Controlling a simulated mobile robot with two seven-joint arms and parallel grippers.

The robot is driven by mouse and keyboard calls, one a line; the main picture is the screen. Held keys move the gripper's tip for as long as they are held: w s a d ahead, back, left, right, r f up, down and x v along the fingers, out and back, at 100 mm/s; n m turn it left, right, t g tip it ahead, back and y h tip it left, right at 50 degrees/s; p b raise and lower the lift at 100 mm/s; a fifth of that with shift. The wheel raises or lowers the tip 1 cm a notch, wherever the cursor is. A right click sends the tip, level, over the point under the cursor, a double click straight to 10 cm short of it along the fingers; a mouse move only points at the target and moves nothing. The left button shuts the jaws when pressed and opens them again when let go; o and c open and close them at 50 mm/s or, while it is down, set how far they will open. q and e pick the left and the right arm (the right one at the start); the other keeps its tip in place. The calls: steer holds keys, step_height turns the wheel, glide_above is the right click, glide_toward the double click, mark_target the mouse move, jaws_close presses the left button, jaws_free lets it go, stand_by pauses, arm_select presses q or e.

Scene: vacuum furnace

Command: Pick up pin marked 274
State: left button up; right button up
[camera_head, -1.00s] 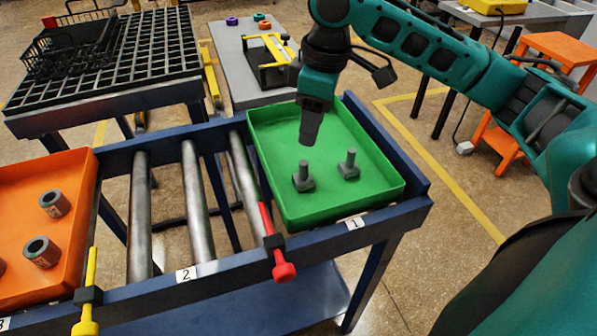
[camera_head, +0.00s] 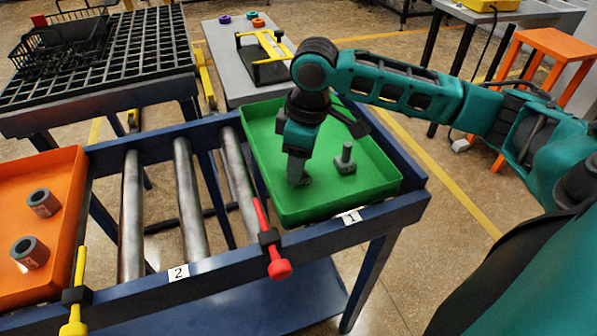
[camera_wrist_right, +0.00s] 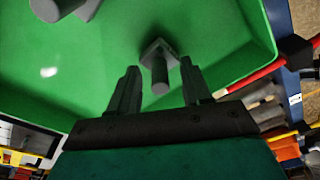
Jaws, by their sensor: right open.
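Two grey pins with square bases stand upright in the green tray (camera_head: 300,215). One pin (camera_head: 345,158) is in plain view on the right. The other is mostly hidden behind my right gripper (camera_head: 297,172) in the head view. In the right wrist view this pin (camera_wrist_right: 160,68) stands between and just beyond the open fingers of my right gripper (camera_wrist_right: 158,90), apart from both. Part of another grey pin (camera_wrist_right: 62,8) shows at the top left there. No number can be read on either pin. My left gripper is not in view.
The green tray has raised walls and sits on a blue roller frame (camera_head: 330,222). A red stop handle (camera_head: 277,268) is beside its left front corner. An orange tray (camera_head: 65,220) with grey hollow cylinders is at the left. Bare rollers (camera_head: 188,205) lie between the trays.

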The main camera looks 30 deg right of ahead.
steer(key=shift+c, duration=0.5)
jaws_close()
steer(key=shift+r, duration=0.1)
